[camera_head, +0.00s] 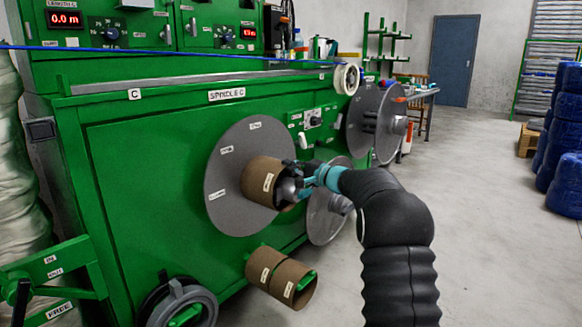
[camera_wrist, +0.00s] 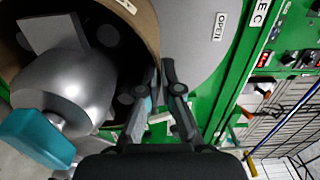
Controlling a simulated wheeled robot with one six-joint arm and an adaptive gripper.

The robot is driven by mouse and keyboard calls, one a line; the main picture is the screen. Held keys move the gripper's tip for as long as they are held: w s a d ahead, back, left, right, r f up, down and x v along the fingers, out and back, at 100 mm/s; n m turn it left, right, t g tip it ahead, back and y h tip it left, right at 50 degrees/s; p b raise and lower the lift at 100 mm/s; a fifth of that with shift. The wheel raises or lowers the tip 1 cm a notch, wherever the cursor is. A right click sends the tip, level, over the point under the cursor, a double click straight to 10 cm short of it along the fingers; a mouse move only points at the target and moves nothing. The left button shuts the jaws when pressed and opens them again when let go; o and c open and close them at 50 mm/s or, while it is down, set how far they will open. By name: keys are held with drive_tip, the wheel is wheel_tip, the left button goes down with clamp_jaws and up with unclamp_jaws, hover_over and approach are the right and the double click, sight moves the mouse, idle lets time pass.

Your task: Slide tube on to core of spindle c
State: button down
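A brown cardboard tube (camera_head: 264,178) sits around the core of spindle C, in front of the grey disc (camera_head: 228,165). In the wrist view the tube (camera_wrist: 145,25) is at upper left, and the silver domed core (camera_wrist: 70,85) shows inside its open end. My gripper (camera_head: 298,178) is at the tube's near end. In the wrist view its fingers (camera_wrist: 162,66) are close together at the tube's right rim and appear to pinch its wall. The tube's far end against the disc is hidden.
Another spindle's grey discs (camera_head: 375,124) stand to the right on the green machine (camera_head: 140,170). A blue cable (camera_head: 180,53) runs across the top. The floor (camera_head: 490,240) at right is clear up to the blue coils (camera_head: 565,140).

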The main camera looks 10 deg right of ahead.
drive_tip(key=shift+a+f+b, duration=0.3)
drive_tip(key=shift+f+b, duration=0.5)
idle(0.8)
drive_tip(key=c, duration=1.2)
unclamp_jaws()
drive_tip(key=shift+w+a, duration=0.15)
drive_tip(key=shift+a, duration=0.15)
drive_tip(key=shift+c, duration=0.2)
drive_tip(key=shift+d+r, duration=0.1)
drive_tip(key=shift+d, duration=0.45)
drive_tip(key=shift+o, duration=0.9)
drive_tip(key=shift+f, duration=0.35)
drive_tip(key=shift+c, duration=0.7)
drive_tip(key=shift+c, duration=0.3)
drive_tip(key=shift+s+d, duration=0.35)
drive_tip(key=shift+s, duration=0.1)
drive_tip(key=shift+s+d, duration=0.1)
drive_tip(key=shift+s, duration=0.05)
